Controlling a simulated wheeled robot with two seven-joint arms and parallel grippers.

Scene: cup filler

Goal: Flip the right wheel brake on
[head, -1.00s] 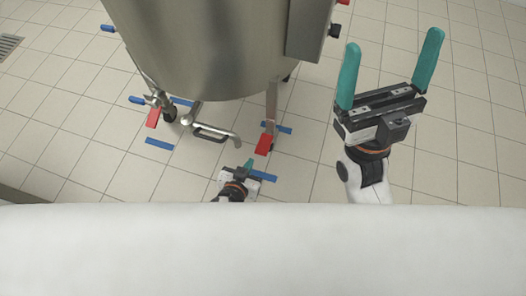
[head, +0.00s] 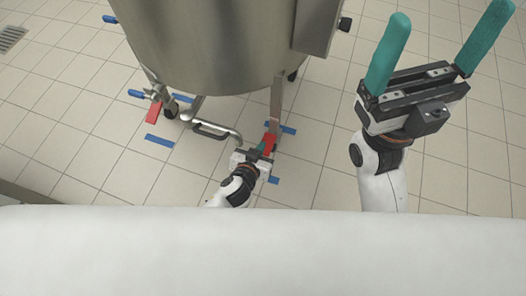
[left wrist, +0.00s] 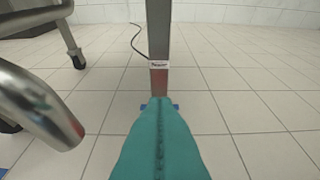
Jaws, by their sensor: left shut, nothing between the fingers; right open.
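The right wheel brake is a red pedal (head: 269,141) at the foot of the steel vessel's right front leg (head: 275,103) in the head view. My left gripper (head: 261,149) is shut and empty, its teal fingertips right at the pedal; I cannot tell whether they touch it. In the left wrist view the shut fingers (left wrist: 160,140) point at the base of the leg (left wrist: 158,45), and the pedal is hidden behind them. My right gripper (head: 430,55) is open and empty, raised at the right.
The steel vessel (head: 210,50) fills the top middle. A bent steel pipe (head: 215,130) lies left of my left gripper and looms close in the left wrist view (left wrist: 40,110). Another red pedal (head: 154,111) is at the left wheel. Blue tape (head: 159,140) marks the tiled floor.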

